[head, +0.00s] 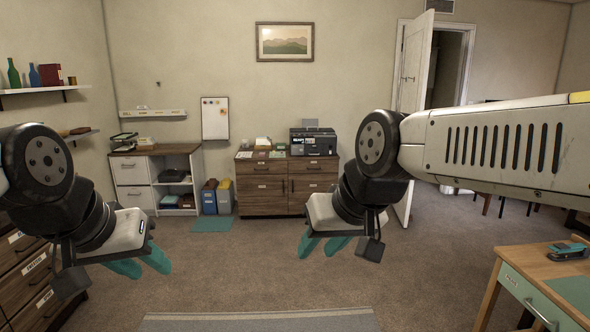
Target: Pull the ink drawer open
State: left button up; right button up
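A wooden desk (535,262) stands at the lower right, partly cut off by the picture edge. Its drawer (517,288) has a pale teal front, a metal handle (538,313) and a small label too small to read. The drawer looks shut. I cannot tell whether it is the ink drawer. My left gripper (143,266) has teal fingers spread apart and is empty, in the air at left. My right gripper (320,250) is also open and empty, in the air near the middle, well left of the desk and apart from it.
A teal blotter (574,290) and a teal-and-black object (568,250) lie on the desk. A dark wooden drawer unit (30,275) with labelled fronts stands at left. A wooden cabinet (262,190) with a printer stands at the back wall.

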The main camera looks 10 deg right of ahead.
aim_at(262, 167)
jog(key=z, duration=0.15)
jog(key=i+z, duration=0.25)
jog(key=i, duration=0.65)
jog(key=i+l, duration=0.1)
jog(key=i, duration=1.25)
jog(key=i+l, duration=0.1)
jog(key=i, duration=1.25)
jog(key=i+l, duration=0.1)
jog(key=i, duration=1.25)
jog(key=i+l+u, duration=0.15)
jog(key=i+u, duration=0.3)
jog(key=i+l+u, duration=0.4)
jog(key=i, duration=0.25)
jog(key=i+l+u, duration=0.45)
